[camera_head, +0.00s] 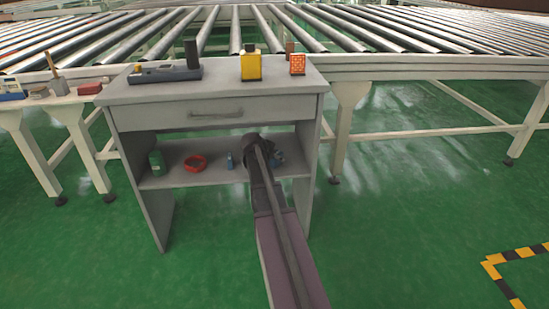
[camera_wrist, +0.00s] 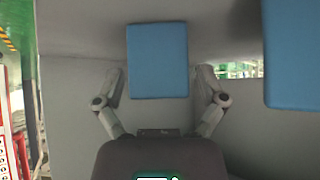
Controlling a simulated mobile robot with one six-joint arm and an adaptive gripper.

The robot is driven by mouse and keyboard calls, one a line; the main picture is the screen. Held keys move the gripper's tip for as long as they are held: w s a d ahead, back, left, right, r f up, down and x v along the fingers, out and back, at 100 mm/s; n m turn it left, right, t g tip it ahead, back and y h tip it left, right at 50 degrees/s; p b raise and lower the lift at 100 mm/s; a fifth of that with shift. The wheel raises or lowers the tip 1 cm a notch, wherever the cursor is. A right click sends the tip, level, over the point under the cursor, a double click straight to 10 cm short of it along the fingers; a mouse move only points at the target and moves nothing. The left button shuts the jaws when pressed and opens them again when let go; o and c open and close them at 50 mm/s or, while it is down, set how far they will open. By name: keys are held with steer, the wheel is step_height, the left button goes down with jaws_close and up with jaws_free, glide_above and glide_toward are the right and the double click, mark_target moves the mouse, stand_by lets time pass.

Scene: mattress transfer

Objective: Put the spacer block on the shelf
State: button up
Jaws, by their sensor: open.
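My gripper (camera_wrist: 160,84) is open in the wrist view, with one finger on each side of a blue rectangular block (camera_wrist: 157,61). Narrow gaps show between the block and both fingers. This may be the spacer block; no label shows. In the head view my arm reaches into the open space under the drawer of a grey bench, over its lower shelf (camera_head: 215,179). The gripper's fingertips are hidden there behind the arm. A small bluish thing (camera_head: 279,158) shows just right of the wrist; I cannot tell whether it is the same block.
A green can (camera_head: 157,162), a red ring (camera_head: 195,163) and a small blue bottle (camera_head: 229,161) stand on the shelf. A second blue shape (camera_wrist: 291,55) is at right in the wrist view. The bench top (camera_head: 215,88) holds a yellow container (camera_head: 251,67) and an orange block (camera_head: 298,64).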

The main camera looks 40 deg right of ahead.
steer(key=shift+r, duration=0.2)
steer(key=shift+s+a+r+p, duration=0.1)
steer(key=shift+a+r+p, duration=0.25)
steer(key=shift+p, duration=0.25)
steer(key=p+v, duration=0.7)
steer(key=v, duration=0.4)
steer(key=shift+p, duration=0.3)
steer(key=shift+f, duration=0.1)
steer(key=s+a+f+n+y, duration=0.1)
steer(key=s+a+n+y, duration=0.2)
steer(key=a, duration=0.8)
steer(key=s+a+f+n+g+y, duration=0.1)
steer(key=s+a+f+n+y, duration=0.1)
steer(key=s+a+n, duration=0.5)
steer(key=s+a+f+n+g+y, duration=0.1)
steer(key=s+a+n, duration=0.4)
steer(key=a, duration=1.2)
steer(key=f+y, duration=0.1)
steer(key=y, duration=0.1)
steer(key=shift+a+f+y, duration=0.2)
steer(key=shift+y, duration=0.2)
